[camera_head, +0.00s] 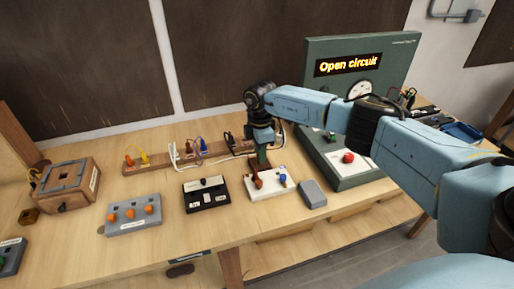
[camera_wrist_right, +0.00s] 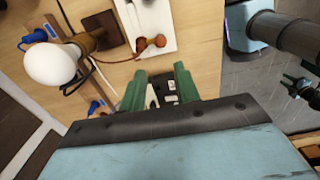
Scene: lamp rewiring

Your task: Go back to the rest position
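My right gripper (camera_head: 262,160) has green fingers and hangs above the back of the white block (camera_head: 272,184) with a brown post and blue knob. In the right wrist view the fingers (camera_wrist_right: 160,88) are apart; a black and white thing shows between them, seemingly beyond and not held. My right arm reaches in from the right. My left gripper is not in view.
A green tester panel (camera_head: 392,55) reading "Open circuit" stands at right behind my arm. A black switch box (camera_head: 206,195), grey box with orange knobs (camera_head: 134,214), wooden box (camera_head: 68,186) and small grey block (camera_head: 312,194) stand on the table. A white bulb (camera_wrist_right: 50,64) shows in the wrist view.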

